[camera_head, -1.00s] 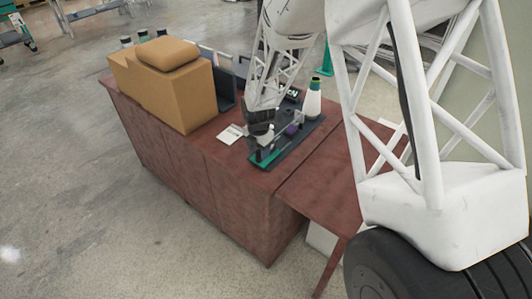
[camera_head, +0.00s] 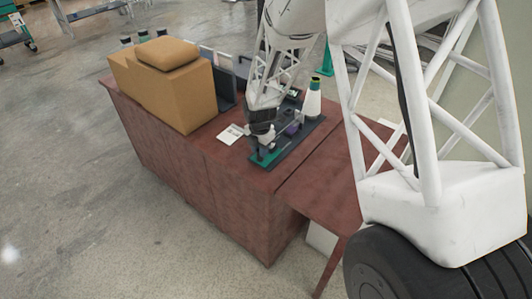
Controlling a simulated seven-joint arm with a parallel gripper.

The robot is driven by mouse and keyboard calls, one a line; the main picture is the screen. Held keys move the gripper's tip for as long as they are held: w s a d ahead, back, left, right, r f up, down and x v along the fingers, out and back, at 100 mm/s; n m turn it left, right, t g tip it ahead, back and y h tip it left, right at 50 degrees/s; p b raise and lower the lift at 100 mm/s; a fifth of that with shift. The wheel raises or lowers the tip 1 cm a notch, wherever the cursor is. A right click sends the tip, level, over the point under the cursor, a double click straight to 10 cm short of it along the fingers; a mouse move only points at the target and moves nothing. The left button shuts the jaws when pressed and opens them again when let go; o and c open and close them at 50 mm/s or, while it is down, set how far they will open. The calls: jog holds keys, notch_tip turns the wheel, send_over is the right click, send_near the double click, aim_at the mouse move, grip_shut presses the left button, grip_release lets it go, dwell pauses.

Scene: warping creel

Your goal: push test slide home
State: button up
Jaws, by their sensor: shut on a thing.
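A dark test fixture with a green strip (camera_head: 280,148) lies on the reddish-brown desk. A white cone with a dark green top (camera_head: 313,103) stands at its far end. A small purple part (camera_head: 292,129) sits on the fixture near the middle. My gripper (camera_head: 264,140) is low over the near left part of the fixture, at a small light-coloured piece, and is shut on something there. My arm comes down from above and hides part of the fixture. The slide itself is too small to make out clearly.
A cardboard box (camera_head: 170,95) stands on the left of the desk (camera_head: 200,160). A white card (camera_head: 231,134) lies left of the fixture. Dark upright panels (camera_head: 224,88) stand behind it. A lower brown side table (camera_head: 335,185) adjoins at right.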

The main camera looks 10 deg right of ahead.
jog(key=shift+w+d, duration=2.3)
jog(key=shift+w, duration=0.05)
jog(key=o, duration=0.7)
jog(key=shift+c, duration=0.2)
jog(key=shift+r, duration=0.2)
jog(key=shift+r, duration=3.3)
jog(key=shift+r, duration=0.1)
notch_tip(320, 180, up, 8)
jog(key=shift+f, duration=0.2)
